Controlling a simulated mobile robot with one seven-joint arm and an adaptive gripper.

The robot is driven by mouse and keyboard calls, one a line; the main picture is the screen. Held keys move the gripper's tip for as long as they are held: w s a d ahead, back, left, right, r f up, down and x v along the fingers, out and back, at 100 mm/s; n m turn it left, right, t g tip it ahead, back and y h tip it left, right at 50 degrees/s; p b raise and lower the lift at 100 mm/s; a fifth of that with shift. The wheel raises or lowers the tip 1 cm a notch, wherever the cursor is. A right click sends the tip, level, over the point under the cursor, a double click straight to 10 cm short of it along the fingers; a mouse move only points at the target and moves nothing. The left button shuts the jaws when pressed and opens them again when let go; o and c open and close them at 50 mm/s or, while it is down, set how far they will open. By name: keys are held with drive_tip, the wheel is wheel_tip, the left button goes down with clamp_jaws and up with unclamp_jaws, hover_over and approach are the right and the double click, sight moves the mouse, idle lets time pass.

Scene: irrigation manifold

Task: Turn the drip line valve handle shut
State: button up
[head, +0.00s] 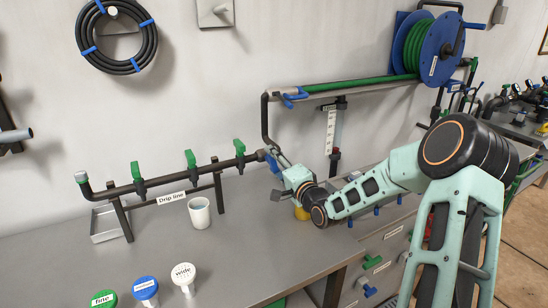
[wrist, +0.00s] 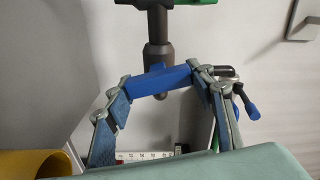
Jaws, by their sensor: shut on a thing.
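The drip line pipe (head: 160,180) stands on legs on the grey bench, with a "Drip line" label below it. Green handles (head: 190,159) sit along it. A blue valve handle (wrist: 160,81) is at the pipe's right end, below a dark valve body (wrist: 158,27) in the wrist view. My gripper (wrist: 160,84) is shut on this blue handle, one finger at each end of it. In the head view my gripper (head: 275,163) reaches the pipe's right end from the right and partly hides the handle.
A white cup (head: 199,213) and a metal tray (head: 103,222) stand by the pipe. A yellow object (wrist: 28,163) is at the wrist view's lower left.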

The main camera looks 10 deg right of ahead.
drive_tip(key=shift+m+p, duration=0.6)
drive_tip(key=shift+m, duration=1)
drive_tip(key=shift+f, duration=0.1)
drive_tip(key=o, duration=1.2)
drive_tip(key=shift+c, duration=0.2)
drive_tip(key=shift+s, duration=0.1)
drive_tip(key=v, duration=1.1)
drive_tip(key=shift+s, duration=0.35)
drive_tip(key=shift+d, duration=0.15)
